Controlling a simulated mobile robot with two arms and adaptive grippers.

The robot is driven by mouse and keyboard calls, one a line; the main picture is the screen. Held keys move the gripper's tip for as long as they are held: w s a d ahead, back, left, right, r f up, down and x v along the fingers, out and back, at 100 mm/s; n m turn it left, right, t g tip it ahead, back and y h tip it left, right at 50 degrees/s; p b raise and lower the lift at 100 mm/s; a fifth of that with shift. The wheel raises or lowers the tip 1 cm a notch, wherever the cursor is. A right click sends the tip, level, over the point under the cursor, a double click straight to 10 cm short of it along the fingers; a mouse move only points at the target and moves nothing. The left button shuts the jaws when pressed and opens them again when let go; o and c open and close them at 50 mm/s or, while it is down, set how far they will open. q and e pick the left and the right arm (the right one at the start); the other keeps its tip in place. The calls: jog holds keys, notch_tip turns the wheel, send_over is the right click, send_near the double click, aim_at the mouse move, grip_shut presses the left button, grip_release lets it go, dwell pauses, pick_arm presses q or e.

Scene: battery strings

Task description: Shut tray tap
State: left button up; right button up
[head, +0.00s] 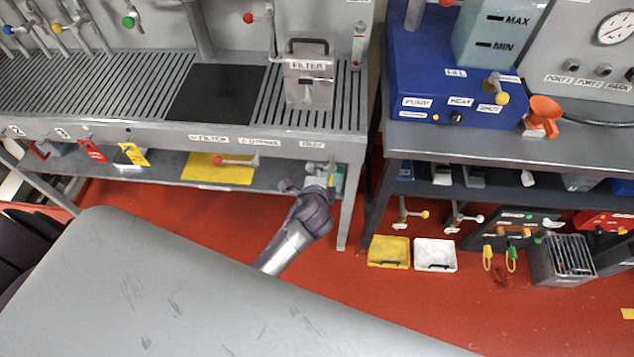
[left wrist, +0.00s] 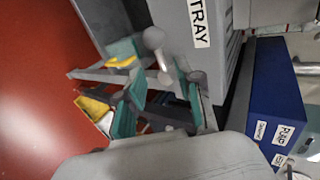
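The tray tap (left wrist: 154,40) has a grey ball-ended lever and sits beside the TRAY label (left wrist: 198,22) in the left wrist view. In the head view its small label (head: 313,144) is at the right end of the drain bench's front. My left gripper (left wrist: 163,92) has its two teal-padded fingers apart, with the lever's stem between or just beyond their tips. I cannot tell whether either finger touches it. In the head view my left gripper (head: 318,184) is just below the tap, which it partly hides. My right gripper is not in view.
The grey drain bench (head: 345,120) stands above a lower shelf with a yellow mat (head: 205,168). A red-handled tap (head: 235,161) is left of my gripper. The blue pump unit (head: 410,60) is on the right bench. Yellow (head: 389,252) and white (head: 435,255) trays lie on the red floor.

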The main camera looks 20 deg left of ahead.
pick_arm(q)
jog(key=v, duration=0.5)
dwell(0.4)
jog(key=s+f+n+g+h, duration=0.15)
jog(key=s+f, duration=0.25)
jog(key=f, duration=0.4)
jog(key=s+f+n+g, duration=0.1)
jog(key=s+f+g, duration=0.1)
jog(key=s+f, duration=0.4)
jog(key=s+f+n+g+h, duration=0.1)
jog(key=s+f, duration=0.2)
jog(key=f, duration=0.6)
jog(key=s+a+f+n+g, duration=0.2)
jog(key=s+f, duration=0.5)
jog(key=s, duration=0.6)
jog(key=s+a+f+n+g, duration=0.3)
jog(key=s+f+n, duration=0.4)
jog(key=s, duration=0.7)
jog(key=shift+s+a+h, duration=0.25)
jog(key=shift+a+h, duration=0.1)
jog(key=shift+a, duration=0.2)
jog(key=shift+s, duration=0.1)
